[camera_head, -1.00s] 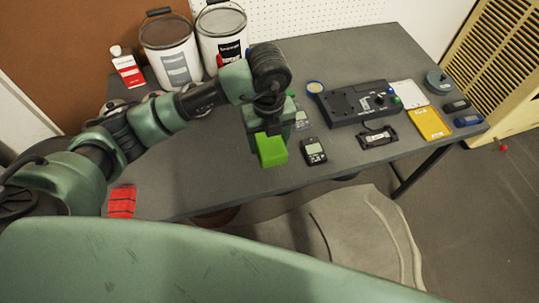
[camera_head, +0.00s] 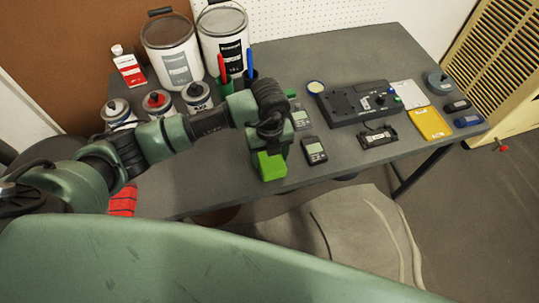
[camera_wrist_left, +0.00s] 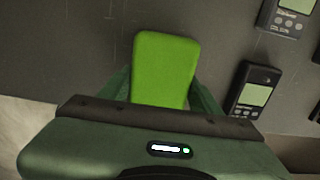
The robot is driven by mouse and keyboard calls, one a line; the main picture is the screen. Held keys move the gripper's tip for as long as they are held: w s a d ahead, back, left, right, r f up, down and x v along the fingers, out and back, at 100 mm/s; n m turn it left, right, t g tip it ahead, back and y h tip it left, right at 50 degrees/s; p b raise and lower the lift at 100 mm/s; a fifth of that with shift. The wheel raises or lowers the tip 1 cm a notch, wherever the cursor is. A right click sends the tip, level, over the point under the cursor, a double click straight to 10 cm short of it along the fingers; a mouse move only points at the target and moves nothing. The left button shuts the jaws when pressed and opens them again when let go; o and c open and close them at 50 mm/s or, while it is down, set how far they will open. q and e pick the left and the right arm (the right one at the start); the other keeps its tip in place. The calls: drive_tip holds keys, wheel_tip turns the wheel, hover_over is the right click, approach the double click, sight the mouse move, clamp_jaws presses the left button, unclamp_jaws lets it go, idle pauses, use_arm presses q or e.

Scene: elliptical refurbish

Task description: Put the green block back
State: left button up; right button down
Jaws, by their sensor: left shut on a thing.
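The green block (camera_head: 271,165) is in my left gripper (camera_head: 268,155), near the front edge of the grey table (camera_head: 215,190). In the left wrist view the block (camera_wrist_left: 165,70) sits between the two fingers of the gripper (camera_wrist_left: 163,92), which are shut on it. I cannot tell whether the block touches the table or hangs just above it. My right gripper is not in view.
A dark meter (camera_head: 314,151) lies just right of the block. A black device (camera_head: 357,104) and a yellow case (camera_head: 430,122) lie further right. Paint buckets (camera_head: 171,48), spray cans (camera_head: 197,95) and a red cloth (camera_head: 122,201) are left. Table between cloth and block looks bare.

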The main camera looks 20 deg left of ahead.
use_arm(q)
drive_tip(key=o, duration=1.3)
wheel_tip(320, 180, up, 12)
drive_tip(key=shift+r, duration=0.15)
